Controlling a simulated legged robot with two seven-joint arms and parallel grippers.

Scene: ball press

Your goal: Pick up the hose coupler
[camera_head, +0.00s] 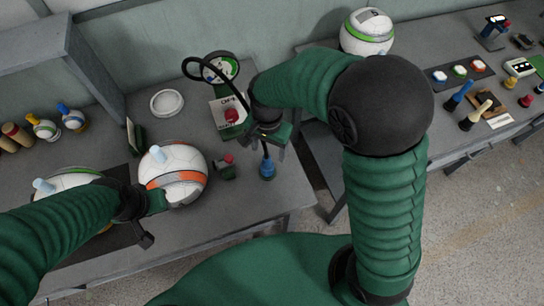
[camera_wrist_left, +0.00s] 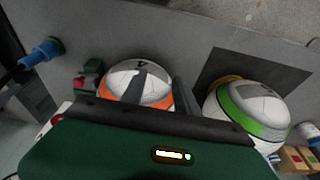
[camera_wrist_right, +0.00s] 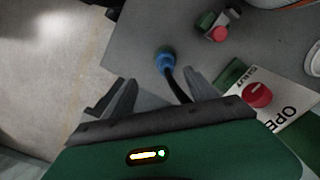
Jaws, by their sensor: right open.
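The blue hose coupler (camera_head: 267,168) stands on the grey table near its right front corner, with a dark hose rising from its top. It also shows in the right wrist view (camera_wrist_right: 165,62) and at the left edge of the left wrist view (camera_wrist_left: 42,52). My right gripper (camera_head: 268,139) is open above the coupler. In the right wrist view its fingers (camera_wrist_right: 160,90) are apart, with the coupler beyond the tips and the hose passing near the right finger. My left gripper (camera_head: 151,220) is open beside the orange-and-white ball (camera_head: 176,166); its fingers (camera_wrist_left: 160,80) overlap that ball in its wrist view.
A panel with a red knob (camera_head: 231,116) and a gauge (camera_head: 220,68) stand behind the coupler. A small green device with a red top (camera_head: 226,165) is left of it. A green-and-white ball (camera_wrist_left: 247,110) sits on a dark mat. The table edge is close.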

